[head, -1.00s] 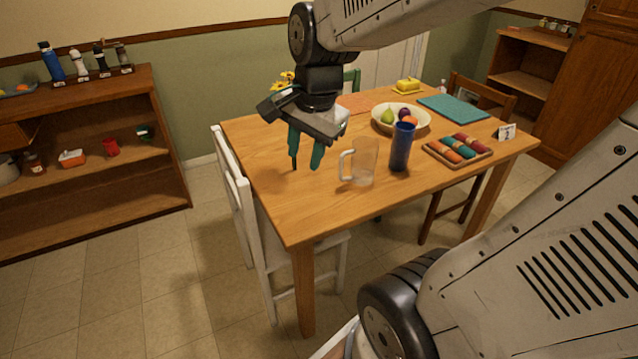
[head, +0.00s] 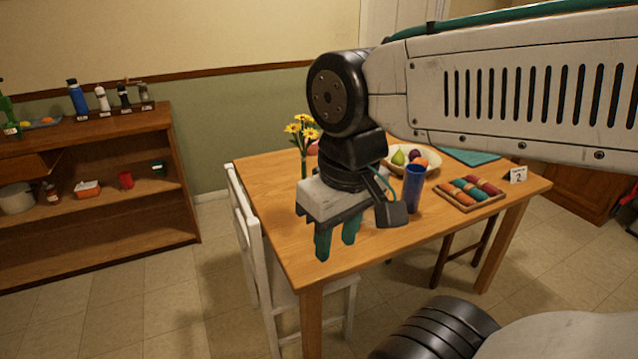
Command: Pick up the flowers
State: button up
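The yellow flowers (head: 301,130) stand upright on green stems near the far left part of the wooden table (head: 262,185). Their lower part is partly hidden behind my gripper and arm. My gripper (head: 336,247) points down over the table's near left part, in front of the flowers and apart from them. Its two teal fingers are spread with a gap between them, and nothing shows between them.
A blue cup (head: 414,188) stands right of my gripper. A bowl of fruit (head: 431,157) and a tray of colored rolls (head: 470,194) are farther right. A white chair (head: 250,235) is at the table's left side. The glass mug is hidden behind my gripper.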

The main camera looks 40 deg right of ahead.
aim_at(310, 133)
jog(key=z, duration=4.7)
jog(key=k, duration=1.55)
jog(key=u, duration=0.3)
